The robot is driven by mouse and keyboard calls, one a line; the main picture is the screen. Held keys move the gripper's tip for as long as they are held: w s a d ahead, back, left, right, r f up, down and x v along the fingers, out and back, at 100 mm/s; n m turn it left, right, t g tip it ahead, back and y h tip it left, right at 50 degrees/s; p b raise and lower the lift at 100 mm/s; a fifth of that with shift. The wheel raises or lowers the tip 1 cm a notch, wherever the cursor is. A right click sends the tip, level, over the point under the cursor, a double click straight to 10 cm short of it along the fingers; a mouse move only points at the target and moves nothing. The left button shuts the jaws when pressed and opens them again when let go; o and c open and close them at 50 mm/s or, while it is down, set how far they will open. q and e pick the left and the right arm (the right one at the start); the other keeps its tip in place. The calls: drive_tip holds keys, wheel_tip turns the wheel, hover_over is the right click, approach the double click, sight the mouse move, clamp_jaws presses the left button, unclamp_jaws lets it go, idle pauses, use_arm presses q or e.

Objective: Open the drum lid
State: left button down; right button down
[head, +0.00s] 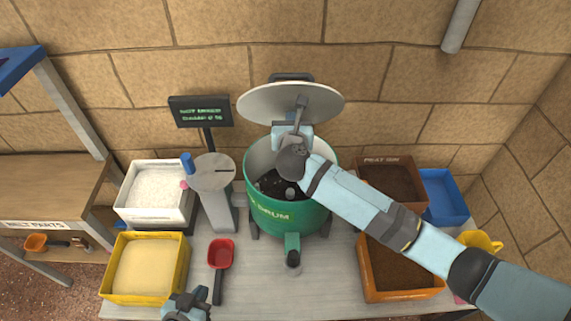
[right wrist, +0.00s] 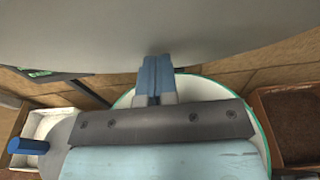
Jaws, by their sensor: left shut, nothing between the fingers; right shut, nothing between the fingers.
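The green drum (head: 288,215) stands at the middle of the table, with dark material inside. Its pale round lid (head: 265,103) is raised and tilted back at the rear of the drum, and the mouth is open. My right arm reaches in from the right, and my right gripper (head: 292,128) is shut and empty just in front of the lid's underside. In the right wrist view the shut fingers (right wrist: 157,78) are close against the grey lid (right wrist: 160,30); I cannot tell whether they touch. My left gripper (head: 187,306) is shut and empty at the bottom edge, low near the table front.
A white bin (head: 128,207) and a yellow bin (head: 107,279) stand left of the drum. A red scoop (head: 221,254) lies between. Brown-filled bins (head: 362,285) and a blue bin (head: 447,197) stand right. A sign (head: 201,111) and stone wall are behind.

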drive_tip(key=shift+w+b, duration=0.7)
drive_tip(key=shift+w, duration=2.25)
drive_tip(key=shift+s+p, duration=0.35)
drive_tip(key=s+p, duration=0.2)
drive_tip(key=s, duration=0.3)
drive_tip(key=shift+s, duration=0.25)
drive_tip(key=s+r+b, duration=0.1)
drive_tip(key=s+r, duration=0.1)
drive_tip(key=s, duration=1.1)
drive_tip(key=shift+s, duration=0.3)
